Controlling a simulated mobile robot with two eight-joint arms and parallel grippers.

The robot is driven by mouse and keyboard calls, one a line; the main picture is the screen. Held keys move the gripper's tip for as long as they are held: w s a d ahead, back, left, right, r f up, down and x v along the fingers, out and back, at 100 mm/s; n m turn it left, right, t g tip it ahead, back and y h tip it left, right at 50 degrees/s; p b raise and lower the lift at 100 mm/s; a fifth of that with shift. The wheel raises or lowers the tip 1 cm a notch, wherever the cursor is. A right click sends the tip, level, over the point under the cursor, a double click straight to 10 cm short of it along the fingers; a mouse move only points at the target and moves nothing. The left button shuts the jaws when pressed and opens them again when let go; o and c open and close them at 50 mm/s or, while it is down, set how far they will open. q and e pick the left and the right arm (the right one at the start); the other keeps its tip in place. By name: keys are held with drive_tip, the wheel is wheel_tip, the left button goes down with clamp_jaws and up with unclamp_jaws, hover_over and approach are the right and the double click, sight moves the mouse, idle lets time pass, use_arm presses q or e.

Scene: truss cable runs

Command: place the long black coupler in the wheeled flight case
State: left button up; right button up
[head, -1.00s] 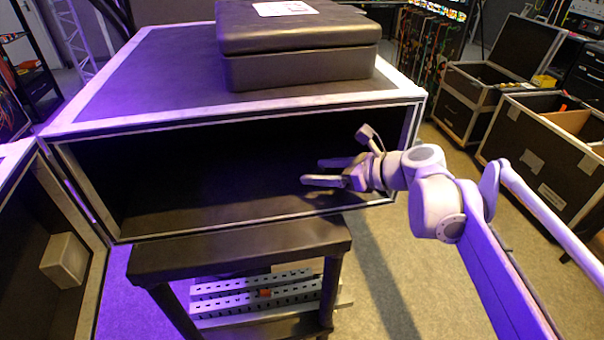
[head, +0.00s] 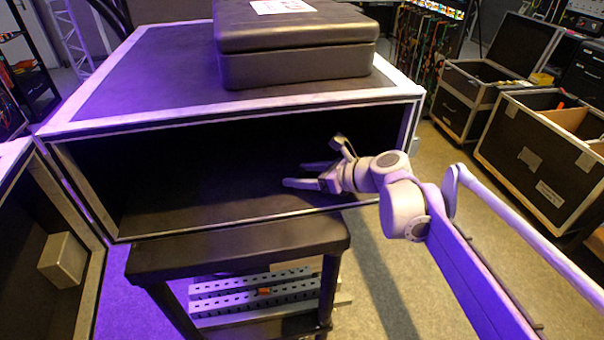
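My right gripper (head: 303,174) reaches from the right into the open front of a large dark case (head: 150,72) with light edging. Its two fingers point left and are spread apart, with nothing seen between them. I cannot make out the long black coupler; the inside of this case is very dark. An open black flight case (head: 535,147) with metal edges and a light brown divider stands on the floor at the right; its wheels do not show. I cannot tell whether it is the wheeled one. My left gripper is not in view.
A closed black box (head: 297,68) lies on top of the large case, which rests on a black stand (head: 238,245). Perforated metal strips (head: 255,292) lie lower in the stand. An open door (head: 50,215) is at the left. Another open case (head: 490,75) stands behind right.

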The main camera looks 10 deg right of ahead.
drive_tip(key=o, duration=0.4)
drive_tip(key=shift+o, duration=0.2)
drive_tip(key=shift+r, duration=0.2)
drive_tip(key=v, duration=1.2)
drive_tip(key=shift+f, duration=0.1)
